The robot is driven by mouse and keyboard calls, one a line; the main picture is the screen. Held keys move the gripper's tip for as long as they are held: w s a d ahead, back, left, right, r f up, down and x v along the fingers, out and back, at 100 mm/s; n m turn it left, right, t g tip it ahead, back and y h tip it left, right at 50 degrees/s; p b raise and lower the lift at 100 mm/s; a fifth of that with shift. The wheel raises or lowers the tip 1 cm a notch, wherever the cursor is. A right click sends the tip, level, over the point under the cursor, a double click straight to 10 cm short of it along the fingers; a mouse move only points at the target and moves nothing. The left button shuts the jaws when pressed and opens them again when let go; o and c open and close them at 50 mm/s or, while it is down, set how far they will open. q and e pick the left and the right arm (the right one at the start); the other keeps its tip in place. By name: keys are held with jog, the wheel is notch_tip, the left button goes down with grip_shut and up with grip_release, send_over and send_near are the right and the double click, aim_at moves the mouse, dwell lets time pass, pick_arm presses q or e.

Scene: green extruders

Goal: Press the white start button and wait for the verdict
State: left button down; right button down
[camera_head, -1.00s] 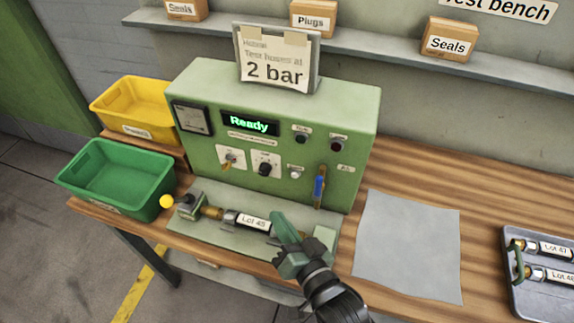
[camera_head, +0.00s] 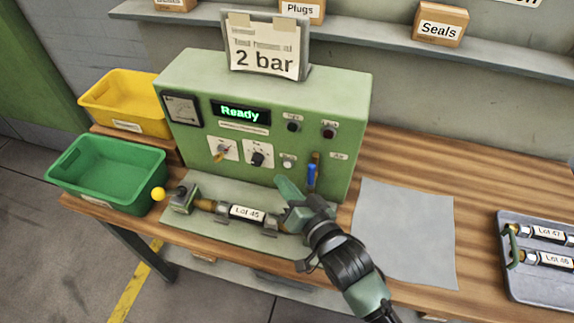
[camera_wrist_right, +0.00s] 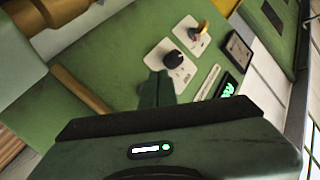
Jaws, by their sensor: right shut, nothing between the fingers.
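The green test bench (camera_head: 220,75) has a panel with a display (camera_head: 240,112) reading "Ready". The white start button (camera_head: 288,161) sits low on the panel, between the black knob (camera_head: 257,159) and the blue lever (camera_head: 311,175). My right gripper (camera_head: 284,188) is shut and empty, just below and in front of the button, apparently apart from it. In the right wrist view its closed fingertips (camera_wrist_right: 158,84) point at the panel below the black knob; I cannot make out the button there. A hose labelled "Lot 45" (camera_head: 247,213) lies in the fixture. My left gripper is out of view.
A sign (camera_head: 264,60) reading "2 bar" stands on the bench. A green bin (camera_head: 107,172) and a yellow bin (camera_head: 125,103) are at the left. A grey sheet (camera_head: 405,235) and a tray (camera_head: 540,287) with more hoses lie at the right.

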jog(key=shift+w+d, duration=0.2)
jog(key=shift+w, duration=0.35)
dwell(0.8)
jog(key=shift+w+r, duration=0.1)
jog(key=shift+w, duration=0.1)
dwell(0.8)
jog(key=shift+w+d+p, duration=0.1)
jog(key=shift+w+p, duration=0.15)
jog(key=shift+p, duration=0.05)
jog(key=shift+w+d, duration=0.15)
jog(key=shift+w, duration=0.15)
dwell(0.5)
jog(key=shift+s, duration=0.15)
dwell(0.3)
jog(key=shift+s+a+p, duration=0.25)
jog(key=shift+s+p, duration=0.25)
jog(key=shift+s, duration=0.1)
